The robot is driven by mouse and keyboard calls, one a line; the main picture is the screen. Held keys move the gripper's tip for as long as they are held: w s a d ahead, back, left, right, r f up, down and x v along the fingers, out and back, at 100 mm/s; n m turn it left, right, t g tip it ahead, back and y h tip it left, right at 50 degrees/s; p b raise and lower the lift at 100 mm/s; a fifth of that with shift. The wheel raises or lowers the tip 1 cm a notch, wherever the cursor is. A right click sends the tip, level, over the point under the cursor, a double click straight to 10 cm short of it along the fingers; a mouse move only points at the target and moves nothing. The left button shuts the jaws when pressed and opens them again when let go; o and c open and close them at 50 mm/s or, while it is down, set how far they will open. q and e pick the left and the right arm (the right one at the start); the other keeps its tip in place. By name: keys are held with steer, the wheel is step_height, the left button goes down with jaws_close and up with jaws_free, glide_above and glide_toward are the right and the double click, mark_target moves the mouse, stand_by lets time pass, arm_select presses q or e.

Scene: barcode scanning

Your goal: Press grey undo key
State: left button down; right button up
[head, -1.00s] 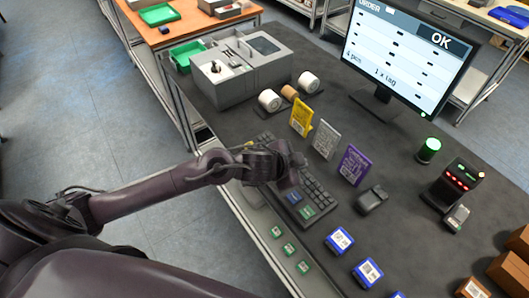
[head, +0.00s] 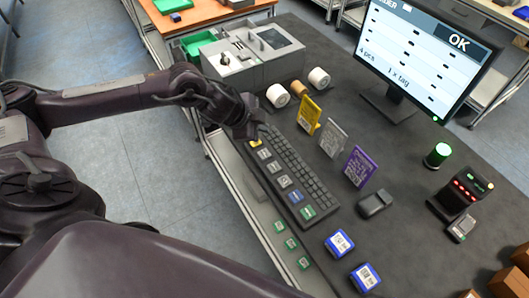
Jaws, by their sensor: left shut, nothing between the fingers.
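A dark keyboard (head: 302,172) lies on the table with a strip of larger keys along its near left side. From the far end the strip has a yellow key (head: 255,142), several light grey keys (head: 274,167), a blue key (head: 295,196) and a green key (head: 308,212). The labels are too small to tell which grey key is undo. My left gripper (head: 252,129) is shut and empty, at the far end of the strip by the yellow key. I cannot tell whether it touches that key. My right gripper is out of view.
A grey box station (head: 236,80) and white rolls stand behind the gripper. Yellow, grey and purple cards (head: 359,167) stand beyond the keyboard. A monitor (head: 415,50) reads OK, and a lamp (head: 437,155) glows green. Blue boxes (head: 340,243) lie at the front.

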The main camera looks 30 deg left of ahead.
arm_select(q)
steer(key=shift+f, duration=0.1)
steer(key=b, duration=0.8)
glide_above(262, 154)
step_height(262, 154, down, 7)
steer(key=shift+f, duration=0.8)
steer(key=shift+f, duration=0.1)
stand_by(0.8)
steer(key=shift+f, duration=0.3)
steer(key=shift+f+b, duration=0.45)
steer(key=shift+f, duration=0.05)
stand_by(0.5)
steer(key=shift+s+r, duration=0.1)
steer(key=shift+r+p, duration=0.8)
steer(key=shift+p, duration=0.15)
steer(key=shift+r, duration=0.1)
